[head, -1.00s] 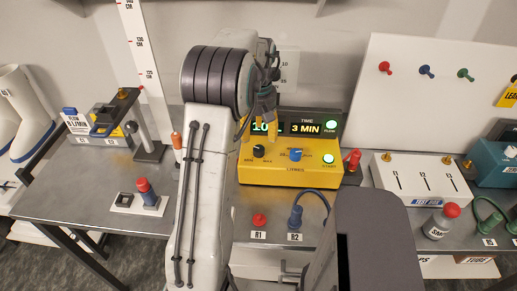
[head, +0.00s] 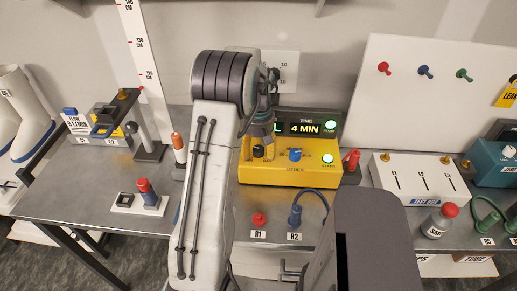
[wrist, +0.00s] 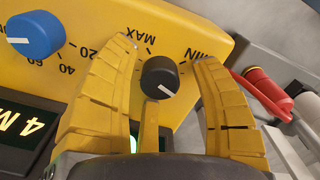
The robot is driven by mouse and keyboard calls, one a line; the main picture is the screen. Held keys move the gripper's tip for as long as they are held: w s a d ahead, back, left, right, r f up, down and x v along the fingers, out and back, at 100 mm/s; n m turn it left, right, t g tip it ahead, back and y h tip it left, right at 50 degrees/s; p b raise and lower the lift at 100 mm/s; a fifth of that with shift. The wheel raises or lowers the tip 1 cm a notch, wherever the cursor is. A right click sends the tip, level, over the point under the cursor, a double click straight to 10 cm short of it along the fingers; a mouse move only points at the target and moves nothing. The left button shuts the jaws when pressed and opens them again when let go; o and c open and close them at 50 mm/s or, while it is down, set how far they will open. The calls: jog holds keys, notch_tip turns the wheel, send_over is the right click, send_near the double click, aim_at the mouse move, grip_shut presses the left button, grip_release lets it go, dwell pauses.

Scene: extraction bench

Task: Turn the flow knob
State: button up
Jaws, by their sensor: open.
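The black flow knob (wrist: 160,77), with a white pointer line, sits on the yellow box (head: 290,174) between the MIN and MAX marks. A gap shows between the knob and the right finger; contact on the left is unclear. In the head view my gripper (head: 257,146) is at the box's left front, partly hidden by my arm.
A blue knob (head: 295,154) with a numbered scale is beside the black knob. A display (head: 304,128) reads 4 MIN, and green lamps are lit. A red-capped part (wrist: 265,90) lies near the right finger in the wrist view. Plugs R1 and R2 (head: 294,217) are in front.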

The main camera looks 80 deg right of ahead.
grip_shut()
dwell(0.5)
jog(key=shift+m+b, duration=0.65)
jog(key=shift+m, duration=2.15)
grip_release()
